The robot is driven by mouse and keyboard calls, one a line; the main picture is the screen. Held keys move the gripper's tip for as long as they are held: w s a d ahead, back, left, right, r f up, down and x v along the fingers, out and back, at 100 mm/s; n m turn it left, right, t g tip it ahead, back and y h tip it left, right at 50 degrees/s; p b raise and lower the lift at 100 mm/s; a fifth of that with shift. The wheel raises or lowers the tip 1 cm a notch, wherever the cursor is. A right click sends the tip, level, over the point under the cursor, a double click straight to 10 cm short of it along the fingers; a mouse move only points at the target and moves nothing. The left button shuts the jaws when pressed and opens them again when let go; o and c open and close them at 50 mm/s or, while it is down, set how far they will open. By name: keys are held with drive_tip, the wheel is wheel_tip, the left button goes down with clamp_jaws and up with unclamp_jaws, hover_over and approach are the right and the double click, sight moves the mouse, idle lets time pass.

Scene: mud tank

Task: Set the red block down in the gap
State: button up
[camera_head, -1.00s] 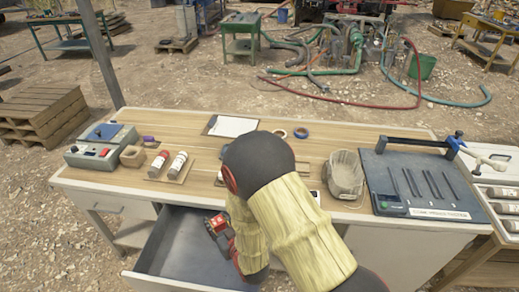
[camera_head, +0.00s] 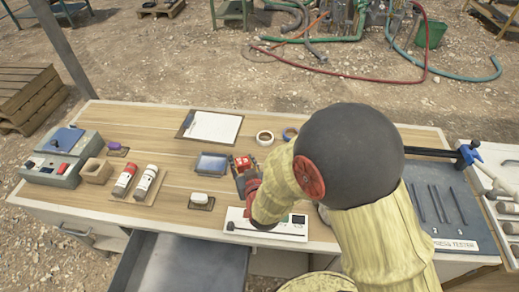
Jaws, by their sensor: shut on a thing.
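The red block (camera_head: 243,163) is at the tip of my gripper (camera_head: 246,172), over the middle of the wooden table (camera_head: 170,120). My gripper is shut on the block, and the arm hides part of it. I cannot tell if the block touches the table. Just left of it lies a dark blue-grey tray (camera_head: 212,163). Below the tray is a white object on a dark pad (camera_head: 200,199). A white board with a dark rod (camera_head: 268,226) lies under my forearm. I cannot tell which space is the gap.
A clipboard (camera_head: 210,127) and tape roll (camera_head: 265,138) are behind. A grey device (camera_head: 66,157) is at left. The drawer (camera_head: 180,266) is open in front. My arm covers the table's right part.

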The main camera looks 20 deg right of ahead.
drive_tip(key=shift+w+d+f, duration=0.35)
drive_tip(key=shift+d+f, duration=0.35)
drive_tip(key=shift+d, duration=0.05)
drive_tip(key=w+f+b, duration=0.1)
drive_tip(key=w+f, duration=0.2)
drive_tip(key=w, duration=0.1)
drive_tip(key=w+d+f+b, duration=0.1)
drive_tip(key=w+f, duration=0.2)
drive_tip(key=w, duration=0.1)
drive_tip(key=w+f+b, duration=0.1)
drive_tip(key=w+f, duration=0.2)
drive_tip(key=w, duration=0.1)
drive_tip(key=shift+w+d, duration=0.15)
drive_tip(key=shift+w, duration=0.2)
drive_tip(key=shift+w+f+b, duration=0.25)
drive_tip(key=shift+f+b, duration=0.05)
drive_tip(key=shift+f, duration=0.1)
drive_tip(key=shift+f+b, duration=0.5)
drive_tip(key=shift+f, duration=1)
drive_tip(key=shift+f, duration=0.15)
drive_tip(key=o, duration=1.1)
drive_tip(key=shift+o, duration=0.2)
